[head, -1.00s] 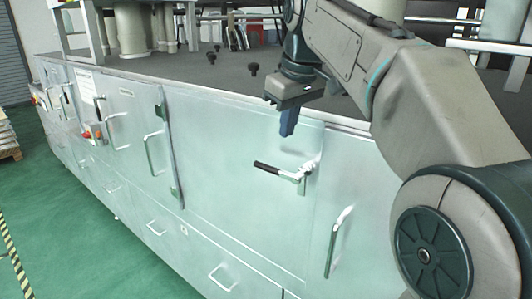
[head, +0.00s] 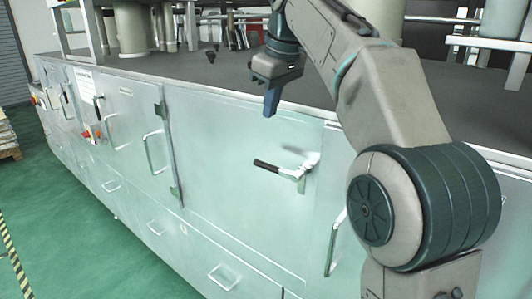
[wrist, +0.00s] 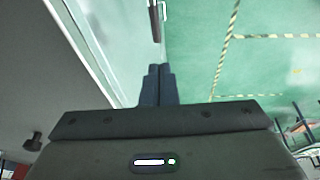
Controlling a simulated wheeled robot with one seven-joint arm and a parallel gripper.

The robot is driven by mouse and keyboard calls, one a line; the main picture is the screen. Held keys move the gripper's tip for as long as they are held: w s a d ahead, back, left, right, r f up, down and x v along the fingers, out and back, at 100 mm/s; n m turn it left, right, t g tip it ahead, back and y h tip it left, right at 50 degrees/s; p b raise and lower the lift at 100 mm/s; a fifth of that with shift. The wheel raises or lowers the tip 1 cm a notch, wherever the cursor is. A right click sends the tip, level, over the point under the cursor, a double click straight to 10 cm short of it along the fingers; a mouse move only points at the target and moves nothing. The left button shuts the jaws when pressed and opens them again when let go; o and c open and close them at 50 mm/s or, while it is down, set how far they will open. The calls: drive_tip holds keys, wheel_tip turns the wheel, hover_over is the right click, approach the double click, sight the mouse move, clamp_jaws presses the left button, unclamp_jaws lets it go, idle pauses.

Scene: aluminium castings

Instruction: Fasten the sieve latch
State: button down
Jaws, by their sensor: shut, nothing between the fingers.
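The latch (head: 284,170) is on the front of the pale metal cabinet (head: 225,150). Its black-gripped lever lies nearly level, pointing left from a silver mount at the right. My gripper (head: 270,110) points down in front of the cabinet's top edge, above and slightly left of the latch and apart from it. Its blue-grey fingers are shut with nothing between them. In the wrist view the gripper's fingers (wrist: 158,84) are together, with a dark handle grip (wrist: 155,22) beyond them near the top.
A tall bar handle (head: 335,240) stands right of the latch, partly behind my arm. Another door handle (head: 153,152) is to the left. The dark cabinet top (head: 180,72) carries posts and small black knobs. Green floor (head: 60,215) is free in front.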

drive_tip(key=b, duration=0.1)
approach(265, 163)
drive_tip(key=x, duration=0.5)
drive_tip(key=shift+a, duration=0.4)
drive_tip(key=shift+w+d+f, duration=0.1)
drive_tip(key=shift+w+f, duration=0.1)
drive_tip(key=shift+f, duration=0.45)
drive_tip(key=shift+d, duration=0.1)
